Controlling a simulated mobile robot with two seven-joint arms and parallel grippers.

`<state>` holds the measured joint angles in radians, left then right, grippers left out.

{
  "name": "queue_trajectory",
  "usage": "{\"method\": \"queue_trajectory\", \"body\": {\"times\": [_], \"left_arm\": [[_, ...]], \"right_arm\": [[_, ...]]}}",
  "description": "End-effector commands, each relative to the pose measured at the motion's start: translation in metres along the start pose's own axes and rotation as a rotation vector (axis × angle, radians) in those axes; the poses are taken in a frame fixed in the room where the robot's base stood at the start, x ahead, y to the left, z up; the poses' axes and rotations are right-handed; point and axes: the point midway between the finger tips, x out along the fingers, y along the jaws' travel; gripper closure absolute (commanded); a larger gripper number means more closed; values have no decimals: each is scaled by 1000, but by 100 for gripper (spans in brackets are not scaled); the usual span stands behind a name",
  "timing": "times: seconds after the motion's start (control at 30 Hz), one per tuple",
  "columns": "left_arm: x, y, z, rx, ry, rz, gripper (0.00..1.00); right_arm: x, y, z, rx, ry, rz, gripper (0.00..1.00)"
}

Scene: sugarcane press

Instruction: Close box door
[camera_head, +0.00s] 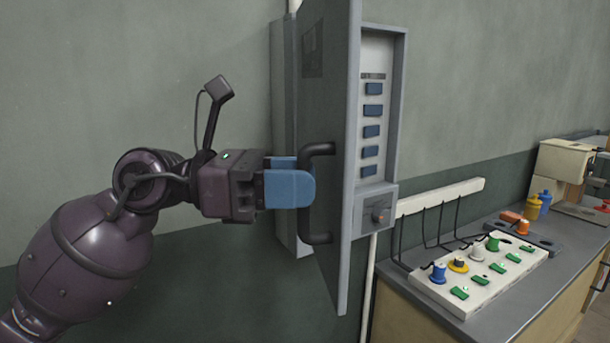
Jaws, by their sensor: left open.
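The grey electrical box (399,110) is mounted on the wall, with a column of blue switches and a small knob inside. Its door (343,100) stands open, swung out toward me and seen nearly edge-on. A black bar handle (318,238) is on the door's outer face. My left gripper (308,189) has blue fingers and comes in from the left at the handle's height. The fingers are open and overlap the handle's upright part in the picture; I cannot tell whether they touch it. My right gripper is not in view.
A counter (398,284) stands to the right below the box. It holds a white control panel (465,304) with coloured knobs, blue and yellow bottles (532,207) and a beige machine (563,160). A white wall strip (440,196) has hanging black cables.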

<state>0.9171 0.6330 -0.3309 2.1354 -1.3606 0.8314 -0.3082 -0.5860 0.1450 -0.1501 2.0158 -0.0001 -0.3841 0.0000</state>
Motion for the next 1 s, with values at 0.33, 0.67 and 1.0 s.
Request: {"method": "queue_trajectory", "body": {"times": [0.33, 0.67, 1.0], "left_arm": [[12, 0, 0, 0, -1, 0, 59], [12, 0, 0, 0, -1, 0, 90], [12, 0, 0, 0, -1, 0, 100]], "right_arm": [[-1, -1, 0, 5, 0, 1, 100], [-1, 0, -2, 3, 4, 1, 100], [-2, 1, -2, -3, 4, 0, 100]]}}
